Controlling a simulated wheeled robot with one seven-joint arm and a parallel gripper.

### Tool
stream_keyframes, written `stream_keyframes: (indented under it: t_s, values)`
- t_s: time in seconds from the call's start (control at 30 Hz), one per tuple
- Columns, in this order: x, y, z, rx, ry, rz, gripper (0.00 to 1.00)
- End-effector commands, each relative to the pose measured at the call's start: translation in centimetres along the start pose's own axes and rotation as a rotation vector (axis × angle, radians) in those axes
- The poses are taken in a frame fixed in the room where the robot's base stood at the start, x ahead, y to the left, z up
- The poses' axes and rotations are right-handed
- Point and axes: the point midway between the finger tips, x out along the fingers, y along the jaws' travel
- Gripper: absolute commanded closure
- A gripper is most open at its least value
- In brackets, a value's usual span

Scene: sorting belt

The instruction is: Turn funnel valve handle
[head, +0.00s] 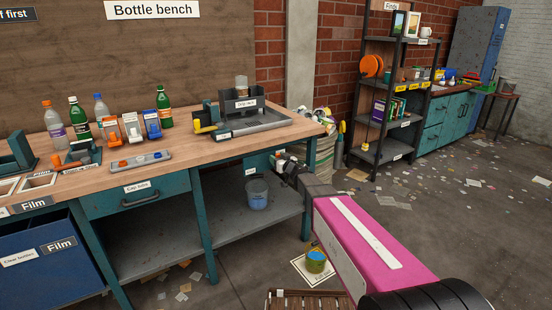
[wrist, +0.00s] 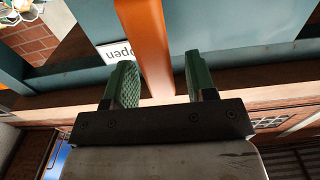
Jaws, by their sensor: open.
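An orange handle bar (wrist: 152,40) runs between my gripper's two green fingers in the wrist view. My gripper (wrist: 160,82) is open around it, with the left finger close to the bar and a gap at the right one. An upside-down "open" label (wrist: 114,51) sits on the blue-green surface beside the bar. In the head view my gripper (head: 284,166) is at the bench's right end, just below the worktop. The handle is mostly hidden there by my gripper. I cannot make out the funnel itself.
The wooden bench top (head: 180,177) carries bottles, a drip rack (head: 243,105) and a yellow-handled tool (head: 206,128). A clear bucket (head: 257,195) stands on the lower shelf. A yellow-and-blue tin (head: 315,262) stands on the floor. Open floor with scattered paper lies to the right.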

Motion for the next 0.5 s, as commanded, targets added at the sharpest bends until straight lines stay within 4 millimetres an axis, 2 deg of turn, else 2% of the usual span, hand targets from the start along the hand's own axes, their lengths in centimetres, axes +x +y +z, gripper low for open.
stream_keyframes:
  t_s: [0.03, 0.13, 0.43, 0.5]
  values:
    - [0.97, 0.1, 0.05, 0.0, 0.0, 0.0, 0.49]
    - [1.69, 0.05, 0.04, 0.0, 0.0, 0.001, 0.49]
    - [1.83, -0.02, 0.01, 0.0, -0.001, 0.001, 0.49]
    - [1.82, -0.02, 0.02, 0.0, -0.001, 0.001, 0.72]
